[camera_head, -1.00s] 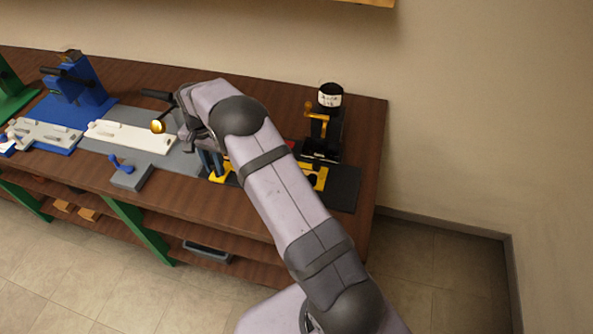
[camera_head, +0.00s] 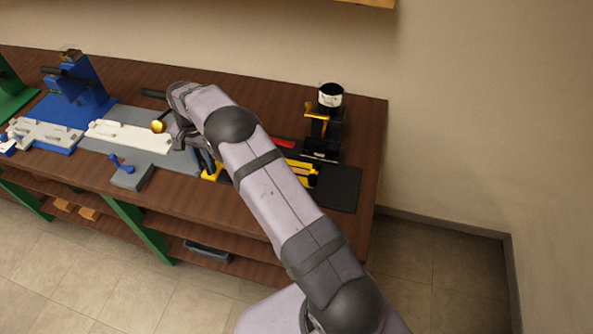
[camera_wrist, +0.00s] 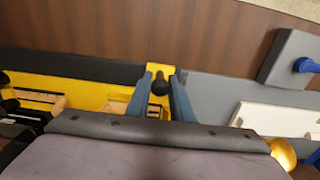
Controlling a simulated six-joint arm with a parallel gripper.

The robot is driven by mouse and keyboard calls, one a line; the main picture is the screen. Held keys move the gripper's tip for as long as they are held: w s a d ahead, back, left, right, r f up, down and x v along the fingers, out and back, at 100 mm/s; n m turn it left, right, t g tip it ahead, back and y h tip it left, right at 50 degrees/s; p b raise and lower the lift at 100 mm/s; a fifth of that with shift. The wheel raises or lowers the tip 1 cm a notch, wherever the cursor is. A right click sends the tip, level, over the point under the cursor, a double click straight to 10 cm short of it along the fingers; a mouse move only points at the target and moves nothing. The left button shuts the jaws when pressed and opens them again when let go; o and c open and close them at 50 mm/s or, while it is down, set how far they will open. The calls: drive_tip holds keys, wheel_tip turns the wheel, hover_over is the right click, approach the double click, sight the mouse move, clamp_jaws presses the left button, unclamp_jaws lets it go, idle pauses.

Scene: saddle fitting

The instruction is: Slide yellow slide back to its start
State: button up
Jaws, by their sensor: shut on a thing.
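The yellow slide (camera_wrist: 90,92) lies flat on a dark base at the right part of the bench. In the head view its yellow end (camera_head: 211,173) shows beside my gripper (camera_head: 204,163), and its other part (camera_head: 303,172) shows right of my arm. My arm hides the slide's middle in the head view.
A black stand with an orange handle (camera_head: 316,113) stands to the right. A blue fixture (camera_head: 77,82) is farther left. A wall bounds the bench's back.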

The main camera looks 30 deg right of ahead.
drive_tip(key=shift+w+a, duration=0.55)
drive_tip(key=shift+r, duration=0.1)
drive_tip(key=shift+w+a+r, duration=0.1)
drive_tip(key=shift+a, duration=0.1)
drive_tip(key=o, duration=0.8)
drive_tip(key=shift+w, duration=0.1)
drive_tip(key=shift+f, duration=0.2)
drive_tip(key=shift+d, duration=0.1)
drive_tip(key=shift+r, duration=0.1)
